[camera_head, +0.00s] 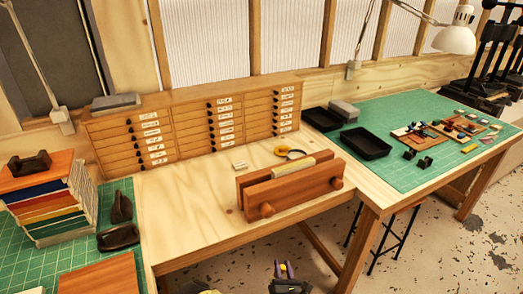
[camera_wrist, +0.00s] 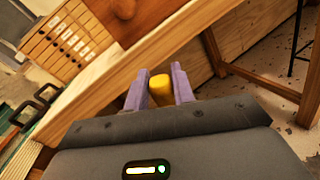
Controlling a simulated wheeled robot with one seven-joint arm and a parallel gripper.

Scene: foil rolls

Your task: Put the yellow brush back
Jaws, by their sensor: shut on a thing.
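My gripper (camera_head: 284,271) is low in the head view, in front of the workbench and below its top. Its two purple fingers are shut on the yellow brush (camera_wrist: 160,91), which shows between them in the wrist view, where my gripper (camera_wrist: 159,86) points toward the bench edge. Only a short yellow end of the brush shows; the rest is hidden by my gripper. In the head view the yellow between the fingers is very small.
A wooden bench (camera_head: 190,225) bears a wooden press (camera_head: 290,188) near its front edge and a drawer cabinet (camera_head: 190,130) behind. Stacked books (camera_head: 50,205) stand at left. Black trays (camera_head: 365,143) lie on the green mat (camera_head: 400,110) at right. Bare wood left of the press is clear.

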